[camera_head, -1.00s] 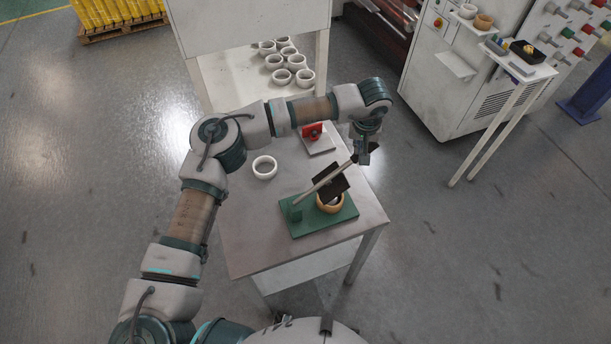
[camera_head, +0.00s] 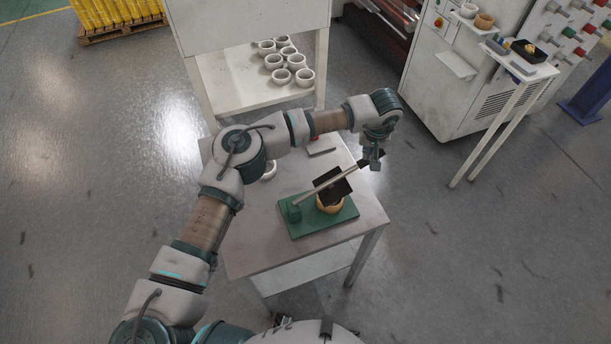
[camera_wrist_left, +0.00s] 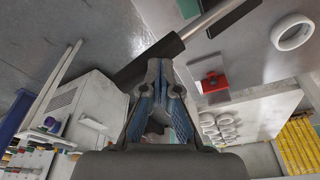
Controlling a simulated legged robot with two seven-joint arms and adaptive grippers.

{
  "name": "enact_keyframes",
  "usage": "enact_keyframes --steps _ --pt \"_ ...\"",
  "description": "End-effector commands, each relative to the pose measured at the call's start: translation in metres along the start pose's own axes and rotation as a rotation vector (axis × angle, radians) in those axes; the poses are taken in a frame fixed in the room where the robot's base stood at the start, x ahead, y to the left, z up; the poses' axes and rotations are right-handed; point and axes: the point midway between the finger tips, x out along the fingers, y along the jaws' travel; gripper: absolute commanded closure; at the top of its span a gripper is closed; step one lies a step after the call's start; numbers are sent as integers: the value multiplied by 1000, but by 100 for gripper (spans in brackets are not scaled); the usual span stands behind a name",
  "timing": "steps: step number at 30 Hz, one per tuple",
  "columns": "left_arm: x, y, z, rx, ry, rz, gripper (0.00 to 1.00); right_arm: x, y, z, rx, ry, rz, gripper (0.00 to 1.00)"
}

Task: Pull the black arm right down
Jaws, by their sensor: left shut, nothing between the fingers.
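The green base (camera_head: 310,226) sits on the small table and carries a pivoting lever (camera_head: 325,189). The lever slants up to the right and ends in a black handle (camera_head: 381,154). A black plate (camera_head: 331,185) on the lever is tilted above a tan ring (camera_head: 329,206) on the base. My left gripper (camera_head: 374,163) is at the handle end. In the left wrist view its fingers (camera_wrist_left: 161,68) are shut with nothing between them, and the black handle (camera_wrist_left: 212,28) crosses close by their tips. Contact is hard to tell. My right gripper is out of view.
My left arm partly hides a white ring (camera_head: 269,170) and a red part on the table (camera_head: 262,228). A shelf with several white rings (camera_head: 277,62) stands behind. A side stand (camera_head: 545,72) is at the right. The table's front area is clear.

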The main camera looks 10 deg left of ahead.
Motion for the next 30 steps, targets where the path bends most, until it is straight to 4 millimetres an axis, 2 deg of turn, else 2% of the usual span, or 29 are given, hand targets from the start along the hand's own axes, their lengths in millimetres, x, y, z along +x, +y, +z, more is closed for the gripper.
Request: enact_keyframes --steps 9,21,30 --pt "2 1 0 1 0 1 100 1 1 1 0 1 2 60" --pt "42 17 -1 1 0 1 100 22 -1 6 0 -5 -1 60" --pt "43 19 -2 1 1 1 100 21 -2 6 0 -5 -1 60"
